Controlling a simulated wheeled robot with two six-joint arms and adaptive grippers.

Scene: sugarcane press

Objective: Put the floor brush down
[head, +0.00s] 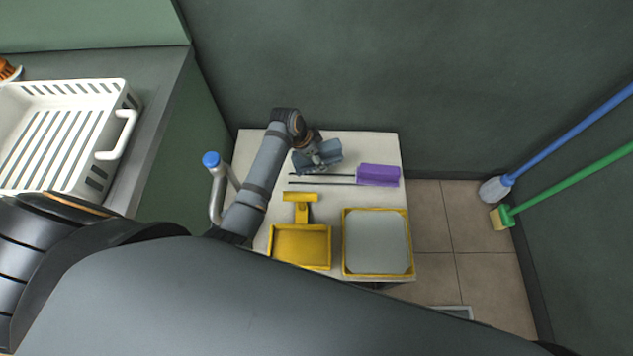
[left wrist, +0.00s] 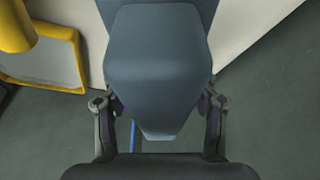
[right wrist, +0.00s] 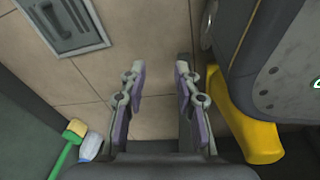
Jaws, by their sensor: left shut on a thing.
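My left gripper (head: 314,159) is over the back of the white table (head: 254,151). It is shut on a slate-blue block, which I take to be the floor brush (head: 332,150). In the left wrist view the brush (left wrist: 158,55) fills the space between the fingers and hides what is beneath it. I cannot tell whether it touches the table. My right gripper (right wrist: 160,75) is open and empty above the tiled floor; the head view does not show it.
A purple block (head: 378,175) with two thin dark rods lies in front of the brush. A yellow dustpan (head: 301,246) and a yellow-rimmed tray (head: 376,242) are nearer. A white crate (head: 129,98) stands on the left counter. Blue-handled (head: 570,135) and green-handled (head: 574,178) tools lean at right.

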